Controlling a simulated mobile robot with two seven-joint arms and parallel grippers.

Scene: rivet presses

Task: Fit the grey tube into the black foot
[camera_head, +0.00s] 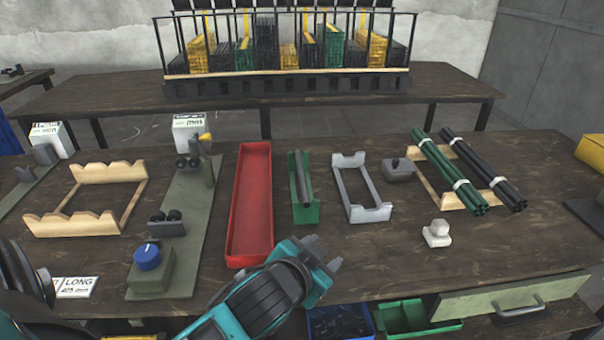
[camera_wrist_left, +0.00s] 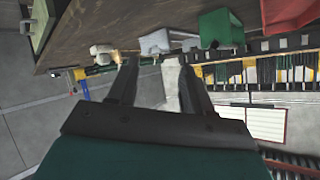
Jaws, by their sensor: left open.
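The grey tube (camera_head: 302,180) lies lengthwise in a green holder (camera_head: 306,213) near the middle of the bench. A dark foot (camera_head: 398,169), a block with a small raised part on top, stands farther right, beyond the grey cradle. My left gripper (camera_head: 325,252) is open and empty, nearer the front edge than the tube and apart from it. In the left wrist view its two fingers (camera_wrist_left: 158,78) are spread with nothing between them. The green holder (camera_wrist_left: 220,30) shows above the fingers there; the tube is not clear in that view. My right gripper is not in view.
A red tray (camera_head: 234,232) lies left of the holder, an empty grey cradle (camera_head: 371,213) right of it. A pale foot-like block (camera_head: 436,234) stands front right. Tied green tubes (camera_head: 437,160) and black tubes (camera_head: 487,175) rest on a wooden rack. A press with a blue knob (camera_head: 148,257) stands left.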

